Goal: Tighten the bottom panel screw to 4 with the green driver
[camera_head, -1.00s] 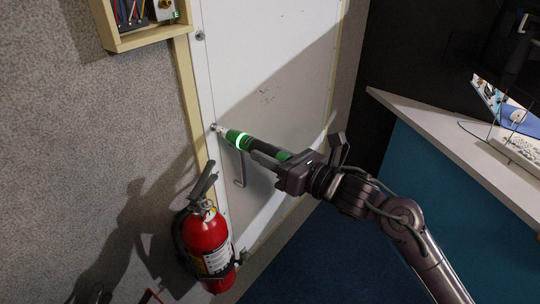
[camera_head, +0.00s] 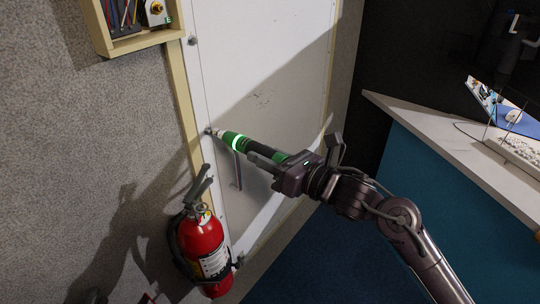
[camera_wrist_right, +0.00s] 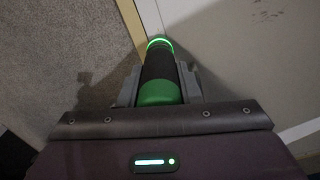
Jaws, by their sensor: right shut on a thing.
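The green driver (camera_head: 234,141) has a lit green ring and a dark grip. My right gripper (camera_head: 268,160) is shut on its handle; the right wrist view also shows the driver (camera_wrist_right: 160,75) between the fingers. The driver's tip meets the left edge of the white panel at a screw (camera_head: 209,132). Whether the tip is seated in the screw head is too small to tell, and no number shows there. Another screw (camera_head: 193,41) sits higher on the same panel edge. My left gripper is not in view.
A red fire extinguisher (camera_head: 203,247) hangs just below the driver tip. A counter (camera_head: 455,150) with a white top stands at right.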

